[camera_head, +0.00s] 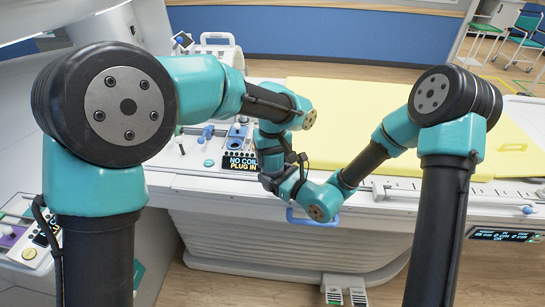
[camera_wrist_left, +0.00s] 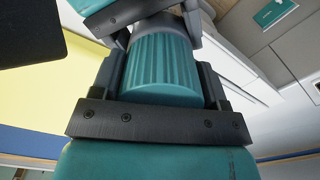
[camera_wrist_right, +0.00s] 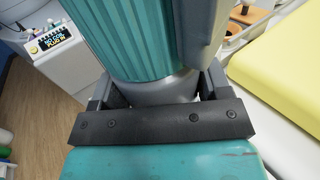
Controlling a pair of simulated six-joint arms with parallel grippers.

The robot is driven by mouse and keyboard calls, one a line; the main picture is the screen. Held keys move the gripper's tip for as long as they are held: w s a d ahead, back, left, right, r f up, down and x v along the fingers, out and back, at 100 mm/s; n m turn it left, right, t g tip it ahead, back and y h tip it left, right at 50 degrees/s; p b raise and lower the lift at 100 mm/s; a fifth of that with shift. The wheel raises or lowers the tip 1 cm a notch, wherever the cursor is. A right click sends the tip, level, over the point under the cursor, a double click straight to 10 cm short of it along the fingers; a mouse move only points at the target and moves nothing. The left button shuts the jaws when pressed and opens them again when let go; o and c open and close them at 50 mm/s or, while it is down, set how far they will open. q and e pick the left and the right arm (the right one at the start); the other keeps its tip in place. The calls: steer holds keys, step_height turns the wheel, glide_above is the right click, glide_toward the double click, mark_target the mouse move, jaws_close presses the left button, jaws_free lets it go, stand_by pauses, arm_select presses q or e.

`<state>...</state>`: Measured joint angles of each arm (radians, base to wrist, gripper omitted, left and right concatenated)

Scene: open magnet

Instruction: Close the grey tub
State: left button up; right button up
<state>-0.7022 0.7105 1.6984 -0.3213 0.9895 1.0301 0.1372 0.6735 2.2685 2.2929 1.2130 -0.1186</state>
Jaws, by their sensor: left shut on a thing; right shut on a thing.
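The grey tub (camera_wrist_right: 160,91) shows as a smooth grey band between the fingers of my right gripper (camera_wrist_right: 155,85), which is shut on it. A ribbed teal lid (camera_wrist_right: 130,45) is in line with the tub, against its end. In the left wrist view, the ribbed lid (camera_wrist_left: 162,68) sits between the fingers of my left gripper (camera_wrist_left: 163,75), which is shut on it. A little of the grey tub shows beyond the lid. Whether the lid is fully seated cannot be told. In the head view, the two wrists meet over the bed's front edge, and the arms mostly hide tub and lid.
A scanner bed with a yellow pad (camera_head: 350,120) lies below and behind the arms. A control panel with a display (camera_head: 240,163) is beside the left wrist. A blue handle (camera_head: 300,219) is on the bed's front edge. Open floor lies in front.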

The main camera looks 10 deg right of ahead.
arm_select(q)
steer(key=shift+m, duration=0.3)
steer(key=m, duration=0.4)
steer(key=shift+m, duration=0.3)
steer(key=m, duration=0.3)
steer(key=shift+m, duration=0.4)
steer(key=m, duration=0.9)
steer(key=o, duration=1.1)
step_height(320, 180, up, 12)
steer(key=shift+f, duration=0.1)
